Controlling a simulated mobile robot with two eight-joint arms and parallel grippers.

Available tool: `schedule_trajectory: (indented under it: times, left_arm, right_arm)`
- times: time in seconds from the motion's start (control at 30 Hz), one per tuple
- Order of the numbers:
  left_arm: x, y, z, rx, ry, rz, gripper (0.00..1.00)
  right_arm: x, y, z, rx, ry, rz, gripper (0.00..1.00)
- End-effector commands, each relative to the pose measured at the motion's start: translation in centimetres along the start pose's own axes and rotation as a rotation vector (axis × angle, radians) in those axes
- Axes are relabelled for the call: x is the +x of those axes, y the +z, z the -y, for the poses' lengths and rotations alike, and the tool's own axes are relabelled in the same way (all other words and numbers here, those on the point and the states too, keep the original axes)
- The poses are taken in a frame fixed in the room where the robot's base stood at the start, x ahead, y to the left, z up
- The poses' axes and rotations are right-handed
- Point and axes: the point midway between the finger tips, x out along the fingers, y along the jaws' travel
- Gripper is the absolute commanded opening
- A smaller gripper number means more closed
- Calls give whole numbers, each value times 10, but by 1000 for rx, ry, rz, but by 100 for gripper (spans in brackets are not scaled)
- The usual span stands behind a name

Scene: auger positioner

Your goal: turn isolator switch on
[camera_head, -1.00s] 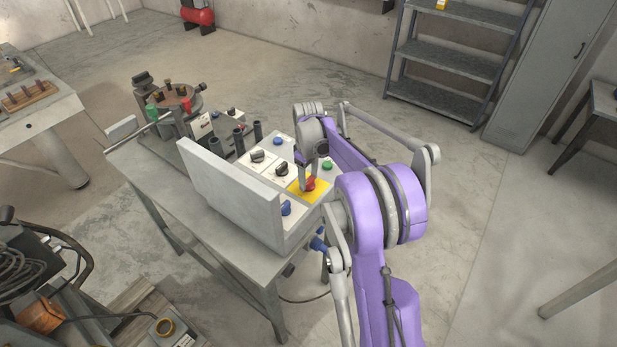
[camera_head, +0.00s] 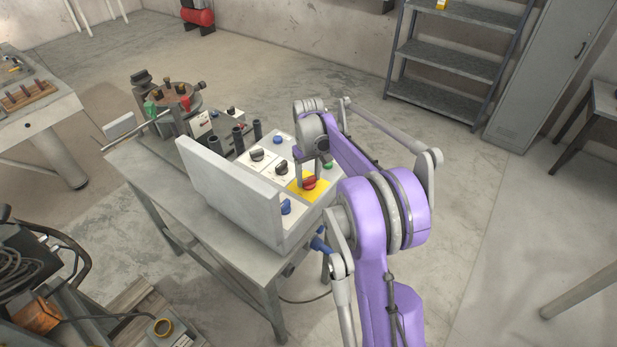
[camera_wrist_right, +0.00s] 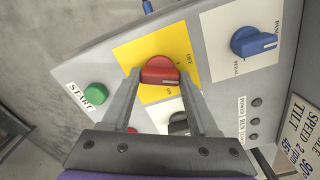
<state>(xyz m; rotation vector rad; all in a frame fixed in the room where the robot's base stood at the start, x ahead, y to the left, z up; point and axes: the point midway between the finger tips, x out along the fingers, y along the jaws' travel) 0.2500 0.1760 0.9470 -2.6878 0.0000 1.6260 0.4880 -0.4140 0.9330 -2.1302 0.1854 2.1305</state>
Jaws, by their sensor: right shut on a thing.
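The red isolator switch (camera_head: 309,184) is a knob on a yellow plate (camera_head: 295,187) on the sloped control panel. In the right wrist view the red knob (camera_wrist_right: 160,71) sits between the fingertips of my right gripper (camera_wrist_right: 160,80), which is shut on it. Its long side lies roughly across the picture, with a small pale mark near its right end. OFF and ON labels show on the yellow plate (camera_wrist_right: 132,53). My right gripper also shows in the head view (camera_head: 310,177), reaching down onto the knob. My left gripper is out of view.
A green START button (camera_wrist_right: 96,93) and a blue knob (camera_wrist_right: 253,42) flank the switch. A black knob (camera_wrist_right: 180,123) is partly hidden by my gripper. An upright grey plate (camera_head: 230,195) stands along the panel's near side. The panel stands on a grey table (camera_head: 160,178).

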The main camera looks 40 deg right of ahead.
Motion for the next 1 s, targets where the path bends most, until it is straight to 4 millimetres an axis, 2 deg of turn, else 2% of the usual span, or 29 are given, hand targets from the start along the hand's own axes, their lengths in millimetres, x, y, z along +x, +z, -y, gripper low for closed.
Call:
schedule_trajectory:
  times: [1.0]
  left_arm:
    - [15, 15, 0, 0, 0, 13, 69]
  right_arm:
    - [0, 0, 0, 925, 0, -1, 5]
